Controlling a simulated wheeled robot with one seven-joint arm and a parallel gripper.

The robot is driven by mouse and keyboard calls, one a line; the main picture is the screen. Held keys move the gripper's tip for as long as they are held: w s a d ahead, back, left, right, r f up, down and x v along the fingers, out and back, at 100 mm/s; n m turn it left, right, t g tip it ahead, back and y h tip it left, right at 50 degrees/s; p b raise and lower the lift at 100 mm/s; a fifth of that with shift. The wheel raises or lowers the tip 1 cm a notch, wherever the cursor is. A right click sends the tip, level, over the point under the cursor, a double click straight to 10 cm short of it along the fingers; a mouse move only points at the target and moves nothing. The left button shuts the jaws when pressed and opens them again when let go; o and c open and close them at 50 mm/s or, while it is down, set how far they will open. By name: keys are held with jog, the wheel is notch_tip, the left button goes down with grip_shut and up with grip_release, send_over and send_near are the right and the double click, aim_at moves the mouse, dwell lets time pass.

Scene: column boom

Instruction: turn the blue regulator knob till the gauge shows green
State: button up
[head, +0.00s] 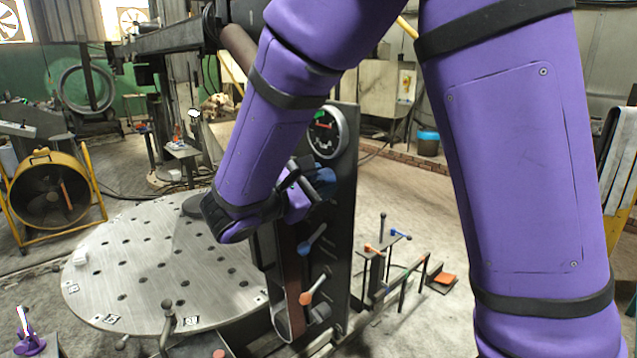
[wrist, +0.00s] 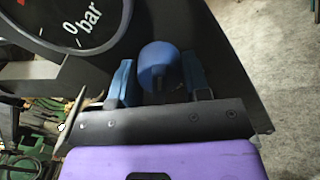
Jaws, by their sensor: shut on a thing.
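The round gauge (head: 325,131) sits near the top of a dark upright panel (head: 341,215) in the head view. It has a pale rim, a small green patch at its upper left and a reddish mark on its face; the needle reading is too small to tell. In the wrist view part of the dark gauge face (wrist: 78,22) shows "0" and "bar". The blue regulator knob (wrist: 159,66) is below and right of it, between the two fingers of my gripper (wrist: 158,78). My gripper (head: 318,184) is shut on the knob, which it largely hides in the head view.
Below my gripper, the panel carries a blue-handled lever (head: 312,239) and an orange-handled lever (head: 314,288). A round perforated table (head: 150,262) stands left of the panel. Small valves with orange and blue handles (head: 385,243) stand to the right. A yellow fan (head: 52,188) is at far left.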

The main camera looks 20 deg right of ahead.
jog(key=m, duration=0.6)
jog(key=shift+m, duration=0.3)
jog(key=m, duration=0.5)
jog(key=shift+m, duration=0.3)
jog(key=o, duration=0.9)
jog(key=shift+r, duration=0.1)
